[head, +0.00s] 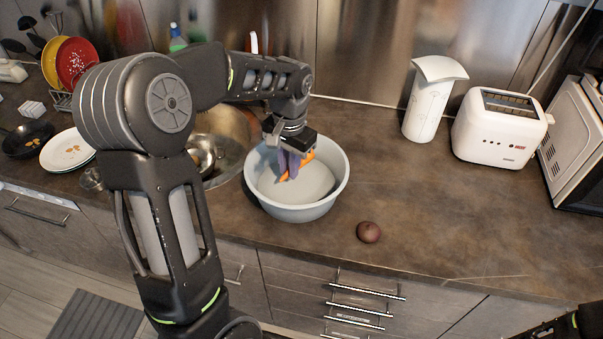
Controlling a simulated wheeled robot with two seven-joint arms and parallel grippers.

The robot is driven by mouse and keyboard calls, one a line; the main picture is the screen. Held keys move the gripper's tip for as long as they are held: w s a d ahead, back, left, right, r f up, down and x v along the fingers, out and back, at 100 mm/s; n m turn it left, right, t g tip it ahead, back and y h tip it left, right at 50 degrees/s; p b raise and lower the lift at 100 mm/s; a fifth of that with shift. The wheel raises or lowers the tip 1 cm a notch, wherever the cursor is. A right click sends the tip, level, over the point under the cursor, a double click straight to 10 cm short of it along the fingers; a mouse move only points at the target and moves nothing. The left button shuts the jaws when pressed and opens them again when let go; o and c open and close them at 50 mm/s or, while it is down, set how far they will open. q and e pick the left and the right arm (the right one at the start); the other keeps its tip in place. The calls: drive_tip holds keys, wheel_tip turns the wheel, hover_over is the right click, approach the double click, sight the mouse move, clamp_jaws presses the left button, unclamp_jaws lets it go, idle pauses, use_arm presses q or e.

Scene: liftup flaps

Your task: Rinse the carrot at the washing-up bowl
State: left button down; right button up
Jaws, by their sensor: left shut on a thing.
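The washing-up bowl (333,190) is a round, pale blue-grey bowl on the worktop, beside the sink. My left gripper (289,160) reaches down over the bowl from its back edge. It is shut on the orange carrot (284,178), which points down and left within the bowl's outline. A purple-grey shape covers part of the carrot at the jaws. Whether the carrot touches the bowl's inside is hard to tell, and any water is not clear. My right gripper does not show; only a bit of dark arm is at the bottom right corner.
A brown round potato-like item (369,232) lies right of the bowl. A white canister (428,105), a toaster (497,128) and a microwave (578,150) stand at the back right. Plates (68,150) and a dark pan (27,138) are left. The worktop's right middle is clear.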

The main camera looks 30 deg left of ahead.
use_arm(q)
wheel_tip(320, 180, up, 4)
drive_tip(key=shift+f+p, duration=0.25)
drive_tip(key=shift+p, duration=0.8)
drive_tip(key=shift+r+p, duration=0.3)
drive_tip(key=shift+r, duration=0.65)
idle(0.8)
drive_tip(key=shift+r, duration=2)
